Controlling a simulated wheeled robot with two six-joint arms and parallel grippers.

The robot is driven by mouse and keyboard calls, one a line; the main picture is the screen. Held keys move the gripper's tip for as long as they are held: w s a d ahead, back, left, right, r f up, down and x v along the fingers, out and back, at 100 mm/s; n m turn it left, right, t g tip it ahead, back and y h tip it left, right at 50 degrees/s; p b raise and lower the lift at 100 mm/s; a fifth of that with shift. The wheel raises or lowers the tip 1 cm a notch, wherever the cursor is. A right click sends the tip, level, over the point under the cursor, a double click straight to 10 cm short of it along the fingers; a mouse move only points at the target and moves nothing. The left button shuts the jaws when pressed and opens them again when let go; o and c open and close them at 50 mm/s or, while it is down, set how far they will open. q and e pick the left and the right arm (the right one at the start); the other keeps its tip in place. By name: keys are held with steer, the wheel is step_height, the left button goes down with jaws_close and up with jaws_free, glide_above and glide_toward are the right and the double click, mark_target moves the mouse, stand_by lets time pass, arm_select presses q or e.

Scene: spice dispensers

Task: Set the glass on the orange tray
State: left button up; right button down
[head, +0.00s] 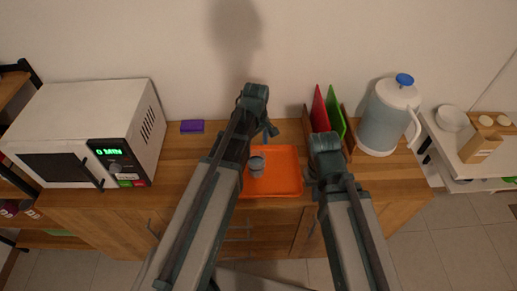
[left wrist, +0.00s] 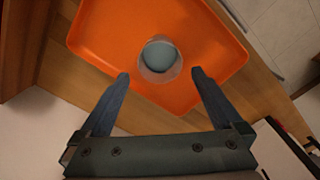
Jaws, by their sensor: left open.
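The glass (head: 256,166), a small grey-blue cup, stands on the orange tray (head: 287,184), left of the tray's middle. In the left wrist view the glass (left wrist: 160,60) shows from above, upright, with the orange tray (left wrist: 105,35) around its base. My left gripper (head: 268,131) is at the tray's back edge in the head view. In the left wrist view my left gripper (left wrist: 160,74) is open and empty, its fingertips apart on either side just short of the glass. My right gripper (head: 311,178) is by the tray's right edge; its fingers are too small to read.
A microwave (head: 75,130) stands on the left of the wooden counter, with a purple sponge (head: 192,127) behind. A rack with red (head: 319,110) and green (head: 335,112) boards and a water jug (head: 388,118) stand at the right. Counter left of the tray is partly clear.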

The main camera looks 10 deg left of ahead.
arm_select(q)
steer(key=s+d+m+y, duration=0.1)
steer(key=s+d+m, duration=0.9)
steer(key=s+m, duration=0.4)
steer(key=shift+d+m, duration=0.15)
steer(key=shift+m, duration=0.75)
steer(key=shift+s, duration=0.1)
